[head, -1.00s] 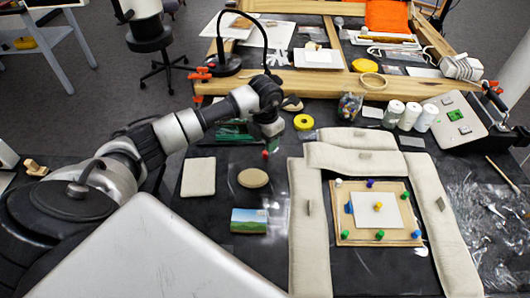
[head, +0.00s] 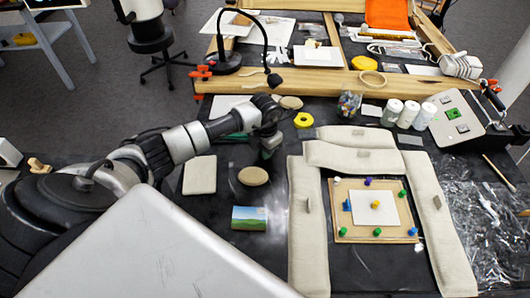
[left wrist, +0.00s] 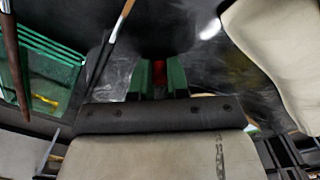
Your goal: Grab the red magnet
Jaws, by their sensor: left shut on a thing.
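My left gripper (head: 267,154) hangs over the dark table, left of the padded cushions. In the left wrist view its green fingers (left wrist: 161,78) are shut on a small red thing, the red magnet (left wrist: 160,70), mostly hidden between them. The magnet cannot be made out in the head view. A wooden board (head: 341,234) with a white sheet (head: 366,220) lies among the cushions at the right. White, blue, green and yellow magnets stand on it. My right gripper is not in view.
Long beige cushions (head: 308,232) flank the board. A beige square pad (head: 200,175), a round tan disc (head: 253,176) and a small landscape picture (head: 249,218) lie near the gripper. A yellow tape roll (head: 303,120), white bottles (head: 408,114) and a black lamp (head: 229,64) stand farther back.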

